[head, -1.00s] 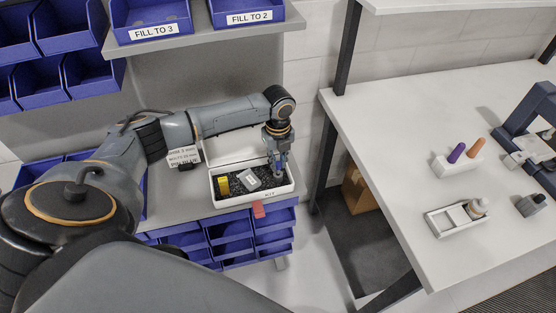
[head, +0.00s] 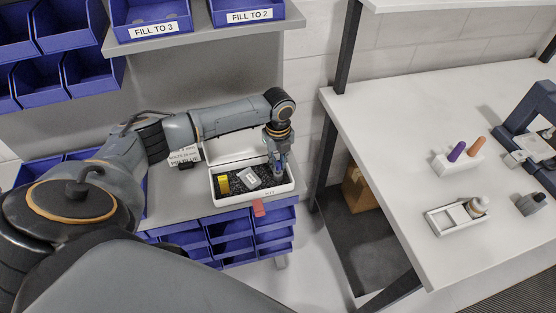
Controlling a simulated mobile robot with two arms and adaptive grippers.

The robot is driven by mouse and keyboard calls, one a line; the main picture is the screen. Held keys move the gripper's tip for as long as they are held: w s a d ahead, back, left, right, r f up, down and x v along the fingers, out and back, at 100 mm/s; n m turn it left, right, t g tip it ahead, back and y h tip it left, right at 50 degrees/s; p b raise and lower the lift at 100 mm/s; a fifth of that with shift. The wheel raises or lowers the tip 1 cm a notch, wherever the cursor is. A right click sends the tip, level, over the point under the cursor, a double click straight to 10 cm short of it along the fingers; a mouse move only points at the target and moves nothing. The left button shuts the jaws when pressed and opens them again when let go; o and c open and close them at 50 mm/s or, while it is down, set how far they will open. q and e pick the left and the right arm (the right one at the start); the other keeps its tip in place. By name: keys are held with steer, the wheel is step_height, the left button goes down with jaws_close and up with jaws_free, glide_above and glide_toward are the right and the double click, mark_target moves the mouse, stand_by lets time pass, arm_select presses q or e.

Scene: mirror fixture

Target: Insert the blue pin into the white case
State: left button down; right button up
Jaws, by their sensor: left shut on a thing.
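The white case (head: 283,190) stands open on the grey shelf, with a dark lining. In it lie a yellow item (head: 222,184) and a grey-white item (head: 249,178). My left gripper (head: 279,173) points down into the right end of the case. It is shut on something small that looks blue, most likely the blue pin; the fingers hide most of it. I cannot tell whether the pin is seated in the lining. My right gripper is not in view.
Blue bins (head: 232,230) sit below, others above. A gap separates shelf and table.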

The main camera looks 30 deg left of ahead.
arm_select(q)
steer(key=shift+f, duration=1)
stand_by(0.3)
steer(key=c, duration=1.2)
jaws_free()
steer(key=shift+o, duration=0.3)
steer(key=o, duration=0.4)
steer(key=shift+c, duration=0.2)
step_height(320, 180, up, 6)
steer(key=p, duration=0.6)
steer(key=shift+r, duration=0.1)
